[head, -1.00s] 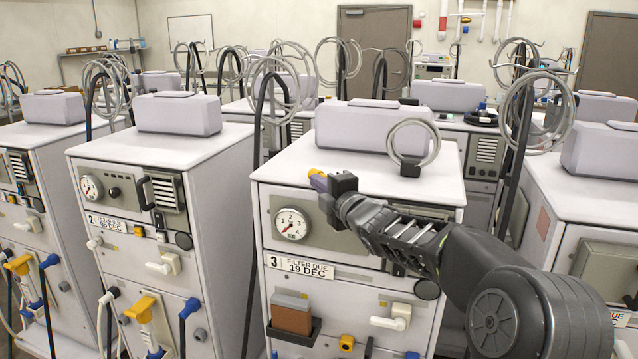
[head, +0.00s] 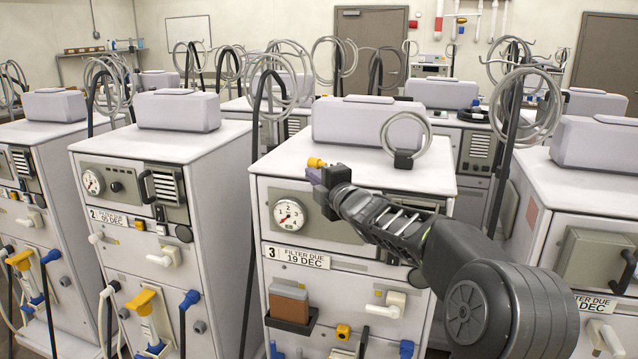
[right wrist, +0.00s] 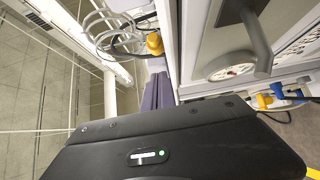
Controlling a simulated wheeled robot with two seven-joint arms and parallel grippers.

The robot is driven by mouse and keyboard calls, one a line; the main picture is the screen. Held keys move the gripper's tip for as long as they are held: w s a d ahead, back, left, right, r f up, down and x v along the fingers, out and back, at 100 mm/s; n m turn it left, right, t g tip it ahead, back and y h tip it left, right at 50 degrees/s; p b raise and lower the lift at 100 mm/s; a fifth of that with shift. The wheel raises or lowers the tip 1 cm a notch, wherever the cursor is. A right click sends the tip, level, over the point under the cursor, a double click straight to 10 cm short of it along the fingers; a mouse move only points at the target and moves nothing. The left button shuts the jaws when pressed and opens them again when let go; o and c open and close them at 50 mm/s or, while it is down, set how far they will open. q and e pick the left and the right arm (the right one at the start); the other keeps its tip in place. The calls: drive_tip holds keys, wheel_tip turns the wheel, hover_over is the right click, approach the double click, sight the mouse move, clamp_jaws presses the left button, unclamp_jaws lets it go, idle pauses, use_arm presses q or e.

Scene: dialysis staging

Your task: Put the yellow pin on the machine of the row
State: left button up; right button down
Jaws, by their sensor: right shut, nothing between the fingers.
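The yellow pin (head: 316,163) shows at the front part of the top of machine 3 (head: 275,161), just past my right fingertips. It also shows in the right wrist view (right wrist: 154,42), just beyond the ends of the purple-grey fingers (right wrist: 158,92). My right gripper (head: 315,177) is shut and empty, at the upper front edge of machine 3, right of its dial. Whether the fingertips touch the pin, I cannot tell. My left gripper is not in view.
Machine 2 (head: 180,148) stands left of machine 3, with a narrow gap between. A grey box (head: 370,122) and a coiled hose (head: 407,133) stand on machine 3. A brown block (head: 289,305) sits in its front holder. Other machines stand behind and to the right.

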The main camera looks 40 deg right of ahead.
drive_tip(key=s+a+b, duration=0.1)
drive_tip(key=s, duration=0.8)
drive_tip(key=shift+s+a+b, duration=0.35)
drive_tip(key=shift+s+b, duration=0.05)
